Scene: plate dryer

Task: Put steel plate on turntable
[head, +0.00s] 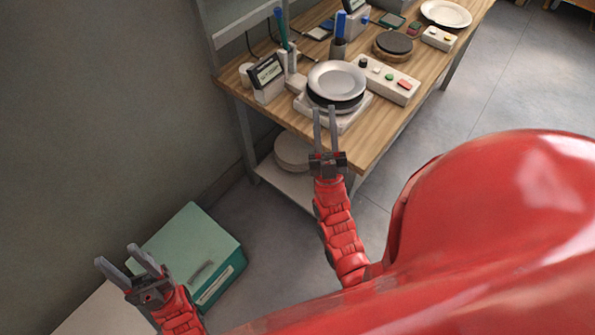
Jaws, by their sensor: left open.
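A shiny steel plate (337,78) sits over a black dish (348,105) on a pale dryer-like base on the wooden table. The turntable, a dark disc (394,42) on a round wooden base, stands behind it to the right. My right gripper (325,109) is at the front edge of the dish and base, below the plate in the picture. Its two fingers show a narrow gap; I cannot tell whether they touch or hold anything. My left gripper (119,254) is open and empty, low at the left, away from the table.
A control box with coloured buttons (390,79) lies right of the plate. A dark-screened display (267,73) and pen holders stand to its left. A white plate (446,13) is at the far right. A green box (187,243) stands by my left gripper.

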